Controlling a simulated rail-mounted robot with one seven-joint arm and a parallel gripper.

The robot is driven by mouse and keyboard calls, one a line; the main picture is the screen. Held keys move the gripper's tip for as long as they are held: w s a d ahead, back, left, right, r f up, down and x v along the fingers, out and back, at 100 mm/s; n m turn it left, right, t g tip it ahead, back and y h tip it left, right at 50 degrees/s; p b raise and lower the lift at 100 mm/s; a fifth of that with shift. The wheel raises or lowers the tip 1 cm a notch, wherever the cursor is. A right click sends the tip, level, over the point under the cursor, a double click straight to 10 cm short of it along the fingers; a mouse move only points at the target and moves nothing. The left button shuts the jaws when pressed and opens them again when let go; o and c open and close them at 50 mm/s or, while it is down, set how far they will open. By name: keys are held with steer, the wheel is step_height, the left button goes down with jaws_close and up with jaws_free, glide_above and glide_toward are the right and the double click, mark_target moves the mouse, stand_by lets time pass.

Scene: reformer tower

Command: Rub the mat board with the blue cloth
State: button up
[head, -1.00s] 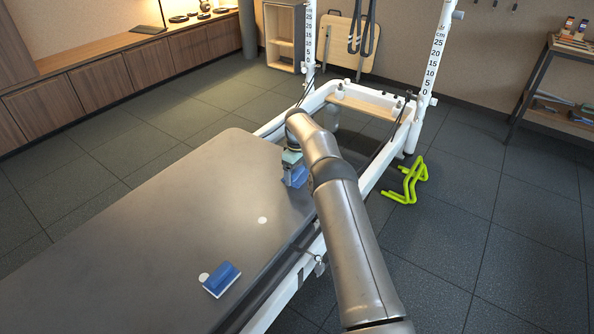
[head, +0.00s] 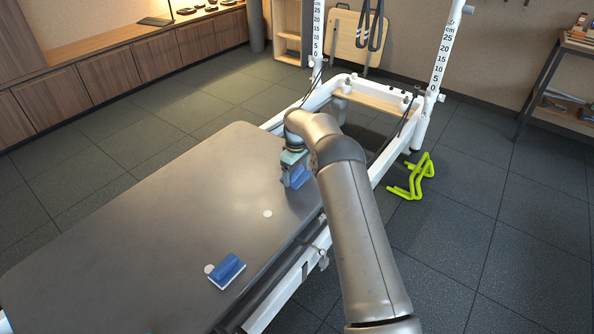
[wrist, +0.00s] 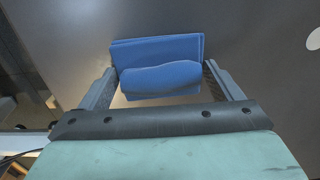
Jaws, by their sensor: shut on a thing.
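The mat board (head: 150,220) is a long dark grey padded board with rounded corners on a white frame. My gripper (head: 293,172) is over its far right end in the head view, partly covered by my arm. The gripper is shut on the blue cloth (head: 299,181). In the wrist view the blue cloth (wrist: 160,78) shows as a thick rounded part between the two fingers with a flat blue part beyond. The cloth is at or just above the board surface; I cannot tell if it touches.
A blue block with a white base (head: 226,270) lies on the near right part of the board, beside a white round spot. Another white spot (head: 267,213) lies between it and my gripper. A yellow-green hurdle (head: 413,177) stands on the floor at right. Most of the board is clear.

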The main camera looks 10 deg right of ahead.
mark_target(296, 170)
steer(key=shift+r+p, duration=1.7)
steer(key=shift+r, duration=1.25)
steer(key=shift+r, duration=0.1)
steer(key=shift+r+p, duration=1.05)
steer(key=shift+r, duration=0.45)
